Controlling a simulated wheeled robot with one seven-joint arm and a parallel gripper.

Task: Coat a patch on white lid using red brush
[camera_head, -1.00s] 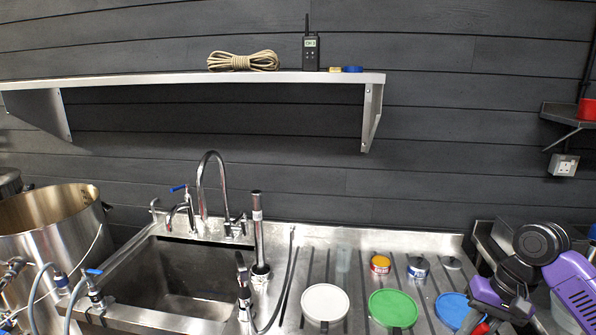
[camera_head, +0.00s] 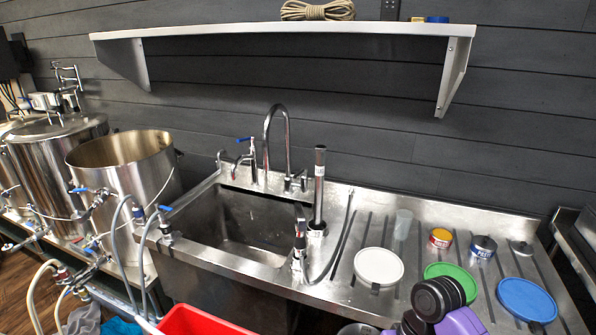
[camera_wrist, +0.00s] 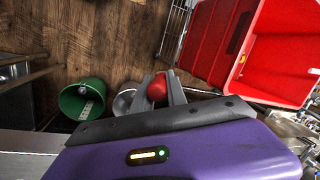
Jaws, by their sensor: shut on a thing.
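The white lid (camera_head: 379,267) lies flat on the ribbed steel drainboard, right of the sink. No coated patch can be made out on it. A purple and black part of my arm shows at the bottom right of the head view, in front of the green lid; my gripper is not visible there. In the wrist view my gripper (camera_wrist: 160,90) is shut on a rounded red piece (camera_wrist: 157,88), which looks like part of the red brush. Its bristles cannot be made out. The gripper hangs above the floor, away from the white lid.
A green lid (camera_head: 459,272) and a blue lid (camera_head: 527,300) lie right of the white one. Small tins (camera_head: 440,238) stand behind. A red crate (camera_wrist: 215,40) and a green bucket (camera_wrist: 82,100) are below.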

